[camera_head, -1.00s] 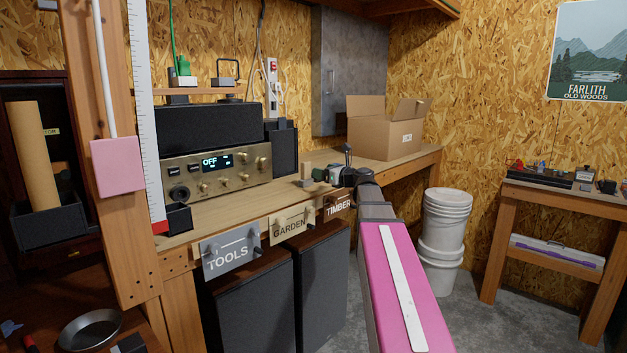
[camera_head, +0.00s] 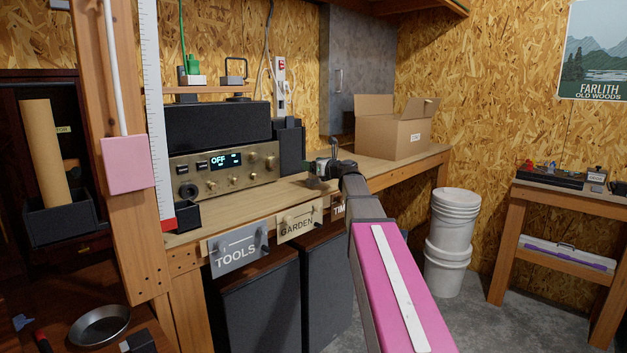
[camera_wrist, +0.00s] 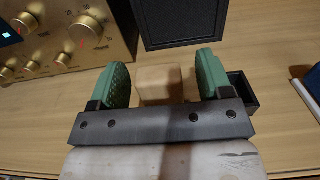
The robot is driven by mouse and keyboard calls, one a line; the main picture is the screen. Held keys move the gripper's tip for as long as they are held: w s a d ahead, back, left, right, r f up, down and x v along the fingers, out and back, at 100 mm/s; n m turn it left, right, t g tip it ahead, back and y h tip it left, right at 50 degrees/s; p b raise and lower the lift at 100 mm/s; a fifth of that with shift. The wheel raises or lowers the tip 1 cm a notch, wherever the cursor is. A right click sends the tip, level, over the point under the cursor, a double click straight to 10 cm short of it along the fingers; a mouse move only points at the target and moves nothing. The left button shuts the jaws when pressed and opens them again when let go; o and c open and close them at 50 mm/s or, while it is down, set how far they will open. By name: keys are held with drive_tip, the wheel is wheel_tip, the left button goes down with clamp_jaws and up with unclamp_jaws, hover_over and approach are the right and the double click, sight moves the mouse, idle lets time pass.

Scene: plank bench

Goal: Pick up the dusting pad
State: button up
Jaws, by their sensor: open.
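My gripper (camera_head: 322,168) is low over the plank bench (camera_head: 245,206), in front of a dark speaker. In the wrist view its two green fingers (camera_wrist: 164,78) are apart. A small pale tan block (camera_wrist: 158,84) shows in the gap between them, with space on both sides; it appears to stand on the bench. It is the only pad-like thing near the fingers, but I cannot tell for certain that it is the dusting pad. Its near part is hidden behind the dark gripper bar. In the head view my gripper hides it.
A brass-fronted amplifier (camera_head: 222,170) stands left of my gripper, and a dark speaker (camera_wrist: 180,22) is just behind the block. A small black open box (camera_wrist: 243,90) lies right of the right finger. A cardboard box (camera_head: 390,135) stands farther right on the bench.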

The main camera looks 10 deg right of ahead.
drive_tip(key=shift+c, duration=0.3)
drive_tip(key=c, duration=0.9)
drive_tip(key=shift+c, duration=0.2)
